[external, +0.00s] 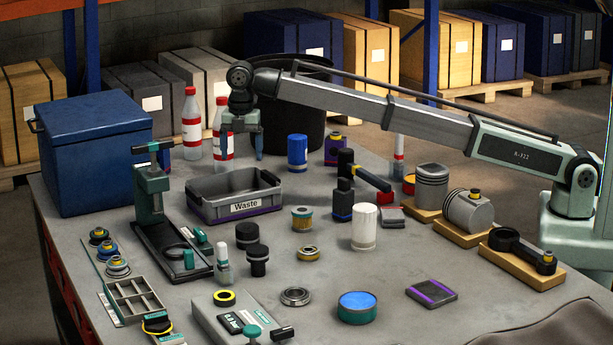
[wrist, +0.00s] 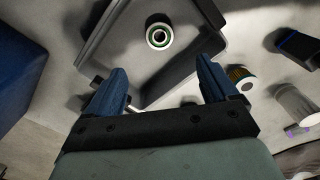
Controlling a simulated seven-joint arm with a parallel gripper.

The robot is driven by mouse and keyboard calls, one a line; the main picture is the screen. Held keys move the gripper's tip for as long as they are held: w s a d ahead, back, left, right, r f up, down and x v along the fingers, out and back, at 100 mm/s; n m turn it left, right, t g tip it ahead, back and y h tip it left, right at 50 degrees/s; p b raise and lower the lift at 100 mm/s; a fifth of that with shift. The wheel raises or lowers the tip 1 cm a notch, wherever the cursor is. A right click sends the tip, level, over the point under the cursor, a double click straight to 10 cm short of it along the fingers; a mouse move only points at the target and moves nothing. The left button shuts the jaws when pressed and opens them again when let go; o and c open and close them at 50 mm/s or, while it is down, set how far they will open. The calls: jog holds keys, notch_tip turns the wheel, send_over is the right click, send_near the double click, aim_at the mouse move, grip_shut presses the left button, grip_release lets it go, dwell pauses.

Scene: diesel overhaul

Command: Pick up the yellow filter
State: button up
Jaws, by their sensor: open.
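The yellow filter (external: 302,217) is a short cylinder with yellow-gold sides and teal ends. It stands upright on the table, right of the waste bin, in the external view. A short cylinder (wrist: 240,77) with yellow sides and a pale top, at the right in the wrist view, looks like the same filter. My gripper (external: 241,154) is raised near the back of the bin, to the left of and behind the filter. Its two blue fingers (wrist: 164,82) are spread and empty. They do not touch the filter.
The grey waste bin (external: 245,213) is below and in front of my gripper. A pale ring-topped part (wrist: 159,36) shows inside the bin in the wrist view. A white cylinder (external: 364,228) and dark cylinders (external: 257,261) stand near the filter. Red-white bottles (external: 192,125) stand left of my gripper.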

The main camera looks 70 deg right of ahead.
jog(key=r+m, duration=0.1)
jog(key=m, duration=0.1)
send_over(303, 209)
notch_tip(303, 209, down, 8)
jog(key=m, duration=0.3)
jog(key=shift+s+r, duration=0.1)
jog(key=shift+r, duration=0.05)
jog(key=shift+a+f, duration=0.15)
jog(key=shift+f, duration=2.95)
